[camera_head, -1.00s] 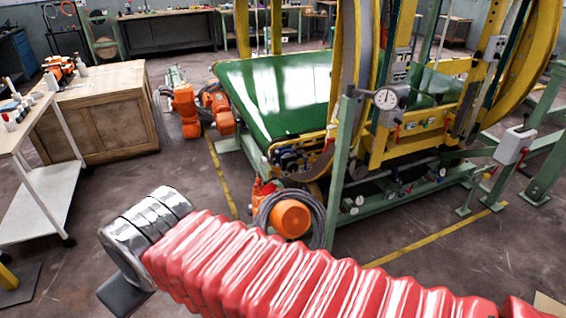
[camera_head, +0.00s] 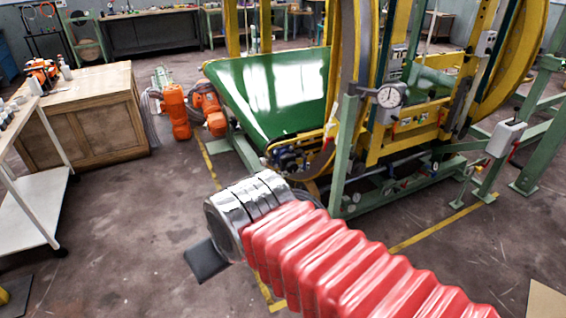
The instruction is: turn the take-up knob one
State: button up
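My red ribbed arm reaches in from the bottom right and ends in a silver ringed joint. A dark flat piece below that joint may be part of my gripper (camera_head: 207,262); its fingers cannot be made out, nor whether they are open or shut. The ring inverter's yellow and green frame (camera_head: 352,150) stands beyond. A green belt bed (camera_head: 265,90) slopes into it, with small dark fittings (camera_head: 288,157) at its near end. I cannot tell which part is take-up knob one. My arm's end is apart from the fittings in the picture, lower and to the left.
Orange motors (camera_head: 174,112) stand left of the belt bed. A wooden cabinet (camera_head: 85,125) and a white cart (camera_head: 28,215) are at left. Open floor (camera_head: 120,230) lies between cart and arm.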

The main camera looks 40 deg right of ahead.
aim_at(263, 162)
jog(key=z, duration=0.75)
jog(key=i, duration=0.85)
jog(key=u, duration=0.7)
jog(key=i, duration=0.5)
jog(key=u, duration=0.65)
jog(key=i, duration=0.45)
jog(key=u, duration=0.3)
